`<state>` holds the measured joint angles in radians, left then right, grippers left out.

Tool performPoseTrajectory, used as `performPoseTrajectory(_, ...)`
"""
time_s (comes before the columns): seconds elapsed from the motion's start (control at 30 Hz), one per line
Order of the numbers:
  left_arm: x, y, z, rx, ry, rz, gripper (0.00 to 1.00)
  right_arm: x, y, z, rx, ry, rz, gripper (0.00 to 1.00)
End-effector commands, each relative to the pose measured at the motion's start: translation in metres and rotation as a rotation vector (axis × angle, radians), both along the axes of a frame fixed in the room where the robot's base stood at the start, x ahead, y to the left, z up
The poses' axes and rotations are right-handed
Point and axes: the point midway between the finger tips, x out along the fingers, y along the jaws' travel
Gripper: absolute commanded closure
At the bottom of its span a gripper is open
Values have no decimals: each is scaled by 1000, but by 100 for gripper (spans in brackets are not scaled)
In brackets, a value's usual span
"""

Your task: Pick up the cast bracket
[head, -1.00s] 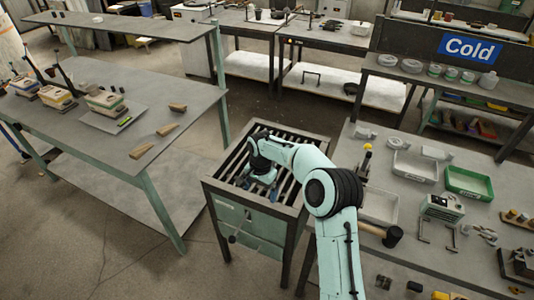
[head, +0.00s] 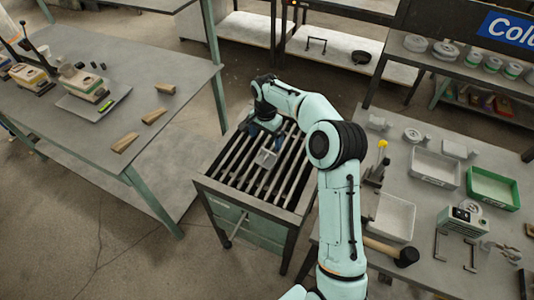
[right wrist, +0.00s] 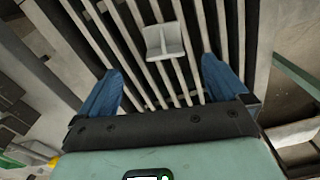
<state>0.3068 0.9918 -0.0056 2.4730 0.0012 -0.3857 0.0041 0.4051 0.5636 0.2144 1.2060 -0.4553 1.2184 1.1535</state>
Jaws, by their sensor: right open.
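The cast bracket (head: 266,157) is a small light grey angled piece lying on the slatted top of the rack (head: 235,185). It also shows in the right wrist view (right wrist: 163,41), upper middle, with an upright web on a flat plate. My right gripper (head: 264,131) has blue fingers and is over the far part of the rack, beyond the bracket in the picture. In the right wrist view my right gripper (right wrist: 162,70) is open and empty. The bracket appears ahead of the gap between the fingers, apart from both. My left gripper is not in view.
A workbench (head: 400,275) on the right holds trays, a mallet (head: 405,256) and a green bin (head: 492,187). A table (head: 120,85) on the left bears wooden wedges and block-like tools. Bare floor lies between that table and the rack.

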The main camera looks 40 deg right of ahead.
Motion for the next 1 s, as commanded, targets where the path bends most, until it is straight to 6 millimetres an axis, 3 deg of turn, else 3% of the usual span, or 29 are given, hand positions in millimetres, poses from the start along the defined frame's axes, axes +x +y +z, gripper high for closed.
performPoseTrajectory(0.1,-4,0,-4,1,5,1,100,-2,0,-27,1,8,-1,0)
performPoseTrajectory(0.3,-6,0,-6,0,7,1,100,-1,0,-61,1,6,0,0)
performPoseTrajectory(0.57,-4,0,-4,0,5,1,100,1,1,-80,2,5,0,0)
performPoseTrajectory(0.83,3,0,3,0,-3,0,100,6,2,-117,2,4,0,0)
performPoseTrajectory(1.0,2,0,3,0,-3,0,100,6,2,-124,1,1,0,0)
